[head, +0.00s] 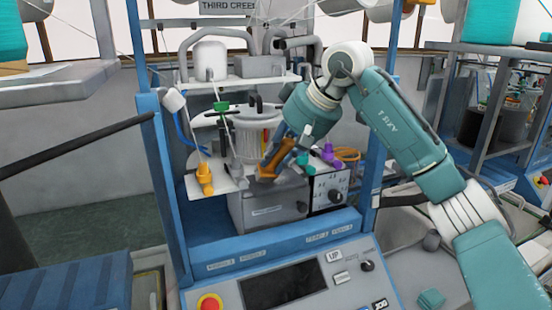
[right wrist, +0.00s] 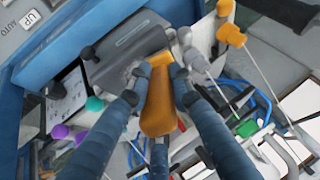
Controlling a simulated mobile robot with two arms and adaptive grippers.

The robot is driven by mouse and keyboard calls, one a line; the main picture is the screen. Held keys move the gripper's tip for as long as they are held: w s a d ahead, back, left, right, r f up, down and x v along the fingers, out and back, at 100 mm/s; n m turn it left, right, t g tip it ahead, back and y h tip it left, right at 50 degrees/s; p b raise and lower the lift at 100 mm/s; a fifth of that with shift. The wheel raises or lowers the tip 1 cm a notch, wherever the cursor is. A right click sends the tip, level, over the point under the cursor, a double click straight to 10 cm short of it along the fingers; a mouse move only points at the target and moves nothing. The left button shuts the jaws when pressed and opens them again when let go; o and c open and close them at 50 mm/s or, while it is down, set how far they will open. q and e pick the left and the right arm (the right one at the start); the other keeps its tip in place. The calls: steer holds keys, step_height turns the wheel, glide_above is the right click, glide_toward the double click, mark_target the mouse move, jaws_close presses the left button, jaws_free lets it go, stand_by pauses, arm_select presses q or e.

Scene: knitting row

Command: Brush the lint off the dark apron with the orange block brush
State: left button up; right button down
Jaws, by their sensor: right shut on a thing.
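The orange block brush (head: 279,157) is in my right gripper (head: 284,150), at the middle of the machine. I cannot tell whether brush and surface touch. No lint can be made out. My left gripper is not in view.
An orange yarn guide (head: 205,178) hangs left of the brush. A white spool (head: 210,60) stands on the shelf above. A dial box (head: 331,190) and purple and green knobs are close to the right. A control panel (head: 285,282) with a red button (head: 209,303) is in front.

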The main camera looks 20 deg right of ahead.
steer(key=shift+d+r+p, duration=0.15)
steer(key=shift+d+p, duration=0.35)
steer(key=shift+d, duration=0.8)
steer(key=shift+w+d+p, duration=0.1)
steer(key=shift+d+p, duration=0.6)
steer(key=shift+d, duration=1.55)
steer(key=shift+a+p, duration=0.55)
steer(key=shift+a, duration=3.15)
steer(key=shift+w+d+f+p, duration=0.15)
steer(key=shift+d+p, duration=0.3)
steer(key=shift+d, duration=1.5)
steer(key=shift+d+p, duration=0.4)
steer(key=shift+d, duration=1.35)
steer(key=shift+a, duration=3.7)
steer(key=shift+d, duration=0.1)
